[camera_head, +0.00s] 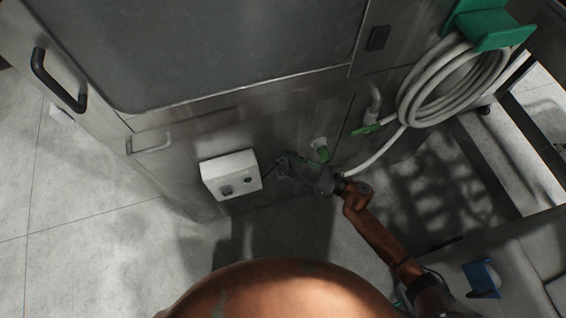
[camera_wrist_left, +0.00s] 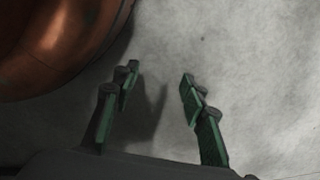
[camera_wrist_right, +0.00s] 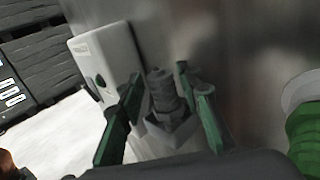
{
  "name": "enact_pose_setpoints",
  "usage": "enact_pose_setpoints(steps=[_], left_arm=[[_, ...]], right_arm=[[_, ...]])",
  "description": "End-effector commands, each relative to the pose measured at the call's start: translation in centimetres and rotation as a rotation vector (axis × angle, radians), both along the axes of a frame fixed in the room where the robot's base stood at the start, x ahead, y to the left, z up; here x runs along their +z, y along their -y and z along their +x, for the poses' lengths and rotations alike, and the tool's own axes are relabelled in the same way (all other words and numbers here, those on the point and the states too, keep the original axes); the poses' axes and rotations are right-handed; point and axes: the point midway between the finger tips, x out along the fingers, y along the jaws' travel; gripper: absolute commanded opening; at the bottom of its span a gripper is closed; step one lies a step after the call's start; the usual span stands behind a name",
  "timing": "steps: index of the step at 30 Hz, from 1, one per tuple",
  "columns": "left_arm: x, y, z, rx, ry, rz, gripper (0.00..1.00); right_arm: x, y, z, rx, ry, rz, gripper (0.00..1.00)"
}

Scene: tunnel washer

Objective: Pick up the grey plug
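The grey plug (camera_wrist_right: 163,92) is a dark, ribbed piece. In the right wrist view it stands between the two green-padded fingers of my right gripper (camera_wrist_right: 163,95). The fingers lie close on both sides of it; I cannot tell whether they touch it. In the head view my right gripper (camera_head: 284,166) is low at the metal front of the machine, just right of the white box (camera_head: 230,175). The plug is too small to make out there. My left gripper (camera_wrist_left: 158,82) is open and empty over the pale floor in the left wrist view.
The white box, also in the right wrist view (camera_wrist_right: 104,58), stands left of my right gripper. A green fitting (camera_head: 320,148) is close on its right. A coiled pale hose (camera_head: 408,95) hangs at upper right. Free floor (camera_head: 90,220) lies at left.

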Motion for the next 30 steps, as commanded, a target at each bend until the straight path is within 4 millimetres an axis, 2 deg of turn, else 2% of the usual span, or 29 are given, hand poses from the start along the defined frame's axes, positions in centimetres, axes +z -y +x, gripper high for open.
enact_pose_setpoints(steps=[4, 13, 27, 30], left_arm=[[0.7, 0.3, 0.4, 0.0, 0.0, -0.003, 0.4], [0.9, 0.4, 0.5, -0.001, -0.001, -0.004, 0.4], [0.9, 0.4, 0.5, 0.0, -0.001, -0.005, 0.4], [0.9, 0.4, 0.6, -0.001, -0.001, -0.005, 0.4]], right_arm=[[-0.1, -1.7, 0.8, 0.001, -0.001, 0.002, 0.32], [0.0, -2.1, 1.1, 0.001, -0.002, 0.001, 0.32], [-0.1, -2.1, 1.0, 0.001, -0.003, 0.0, 0.0], [0.0, -2.1, 1.0, 0.001, -0.003, 0.001, 0.0]])
